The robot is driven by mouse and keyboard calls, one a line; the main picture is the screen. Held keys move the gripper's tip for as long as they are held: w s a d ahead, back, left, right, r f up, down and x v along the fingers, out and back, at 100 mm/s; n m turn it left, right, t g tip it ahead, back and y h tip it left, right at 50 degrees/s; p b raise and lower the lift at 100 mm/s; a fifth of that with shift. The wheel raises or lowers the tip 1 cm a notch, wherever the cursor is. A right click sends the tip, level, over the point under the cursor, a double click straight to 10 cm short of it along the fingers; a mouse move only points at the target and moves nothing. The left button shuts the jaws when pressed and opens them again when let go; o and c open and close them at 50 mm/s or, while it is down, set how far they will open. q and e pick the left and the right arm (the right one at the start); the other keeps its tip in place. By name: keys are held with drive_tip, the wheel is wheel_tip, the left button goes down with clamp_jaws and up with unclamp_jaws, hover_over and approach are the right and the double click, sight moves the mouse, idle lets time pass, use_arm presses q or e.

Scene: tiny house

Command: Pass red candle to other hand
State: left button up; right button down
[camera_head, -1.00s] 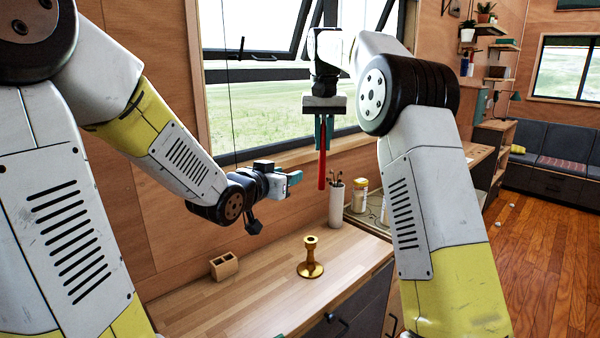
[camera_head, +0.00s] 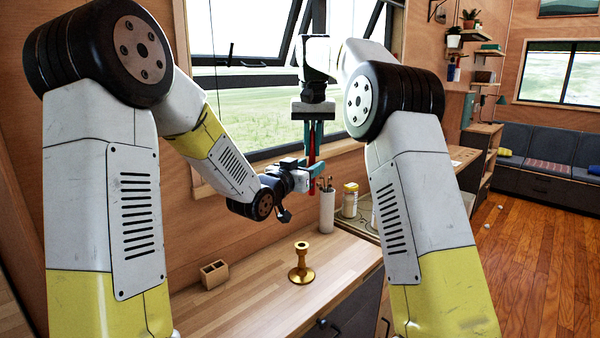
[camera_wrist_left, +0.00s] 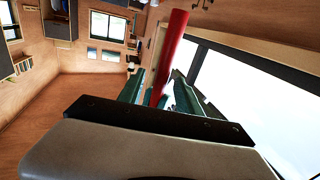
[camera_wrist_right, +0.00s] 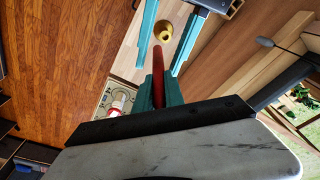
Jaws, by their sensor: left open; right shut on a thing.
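The red candle (camera_head: 312,150) hangs upright, pointing down from my right gripper (camera_head: 313,137), which is shut on its upper part. In the right wrist view the candle (camera_wrist_right: 158,65) runs out from between the right gripper's teal fingers. My left gripper (camera_head: 323,178) is open at the candle's lower part. In the left wrist view the candle (camera_wrist_left: 172,48) passes between its parted teal fingers. The right wrist view also shows these fingers (camera_wrist_right: 167,45) on either side of the candle's lower end. I cannot tell whether either finger touches it.
A brass candle holder (camera_head: 301,264) stands on the wooden counter (camera_head: 250,300) below. A small wooden block with openings (camera_head: 214,274) is to its left. The window (camera_head: 260,110) is close behind the grippers.

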use_arm(q)
drive_tip(key=shift+x, duration=1.05)
clamp_jaws()
use_arm(e)
drive_tip(key=c, duration=1.3)
unclamp_jaws()
drive_tip(key=shift+c, duration=0.2)
drive_tip(key=shift+r, duration=0.15)
